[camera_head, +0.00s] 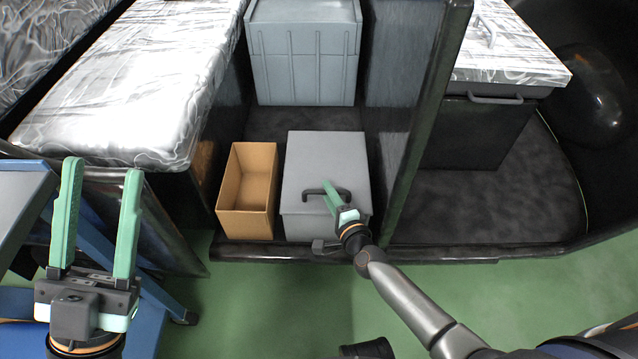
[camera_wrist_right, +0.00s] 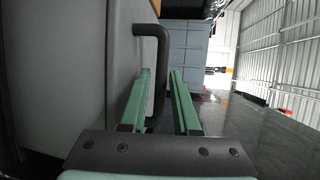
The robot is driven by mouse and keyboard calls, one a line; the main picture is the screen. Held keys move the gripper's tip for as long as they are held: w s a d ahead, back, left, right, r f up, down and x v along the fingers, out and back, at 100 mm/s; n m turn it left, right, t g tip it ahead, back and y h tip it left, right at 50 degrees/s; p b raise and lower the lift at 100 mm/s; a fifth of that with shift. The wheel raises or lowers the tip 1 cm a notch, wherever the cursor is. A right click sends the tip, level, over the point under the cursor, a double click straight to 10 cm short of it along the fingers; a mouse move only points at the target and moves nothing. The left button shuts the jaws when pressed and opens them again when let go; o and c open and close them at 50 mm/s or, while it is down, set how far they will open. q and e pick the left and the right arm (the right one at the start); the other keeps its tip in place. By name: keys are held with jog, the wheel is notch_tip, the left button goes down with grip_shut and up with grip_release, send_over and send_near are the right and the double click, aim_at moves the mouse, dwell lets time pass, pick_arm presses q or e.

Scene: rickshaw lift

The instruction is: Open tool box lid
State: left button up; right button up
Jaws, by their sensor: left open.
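The tool box (camera_head: 323,165) is a grey box with a flat lid, which is shut. A dark U-shaped handle (camera_head: 313,192) is on the lid near its front edge; it also shows in the right wrist view (camera_wrist_right: 161,62). My right gripper (camera_head: 333,194) is at the handle. In the right wrist view its green fingers (camera_wrist_right: 160,82) stand apart with the handle bar between them, closer to the left finger, and a gap shows on the right. My left gripper (camera_head: 103,185) is open and empty at the lower left, away from the box.
An open brown box (camera_head: 229,189) stands directly left of the tool box. A grey bin (camera_head: 303,67) stands behind it. A dark post (camera_head: 424,115) rises on the right. A blue frame (camera_head: 150,290) is near my left gripper. The green floor in front is mostly clear.

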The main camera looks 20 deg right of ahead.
jog(key=shift+w, duration=0.45)
jog(key=shift+c, duration=0.2)
jog(key=shift+s, duration=0.1)
grip_shut()
dwell(0.9)
